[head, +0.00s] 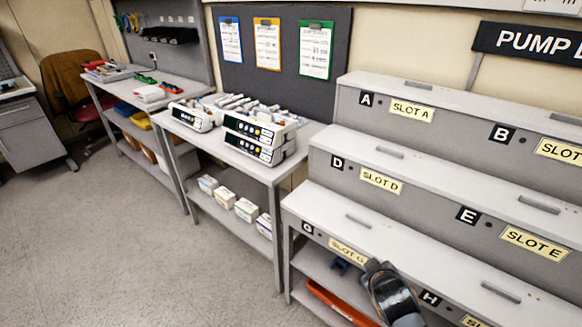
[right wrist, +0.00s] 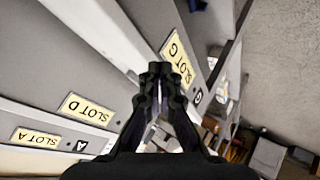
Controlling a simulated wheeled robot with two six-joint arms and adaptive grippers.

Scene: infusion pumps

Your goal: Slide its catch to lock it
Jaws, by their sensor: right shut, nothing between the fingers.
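My right gripper (head: 374,266) is shut and empty. In the head view it is in front of the lowest step of the pump rack (head: 420,249), between the SLOT G label (head: 347,251) and the H mark (head: 431,298). In the right wrist view the closed fingertips (right wrist: 160,68) overlap the rack near the SLOT G label (right wrist: 178,60); I cannot tell whether they touch it. A low grey bar, possibly a catch (head: 358,221), lies on the step above SLOT G. Similar bars lie above the other slots. No pump stands on the visible rack steps. My left gripper is not in view.
White infusion pumps (head: 262,134) stand on a grey table (head: 250,165) left of the rack, two of them stacked. Small boxes (head: 246,209) stand on its lower shelf. An orange item (head: 340,303) lies under the rack. The floor (head: 130,250) at the left is clear.

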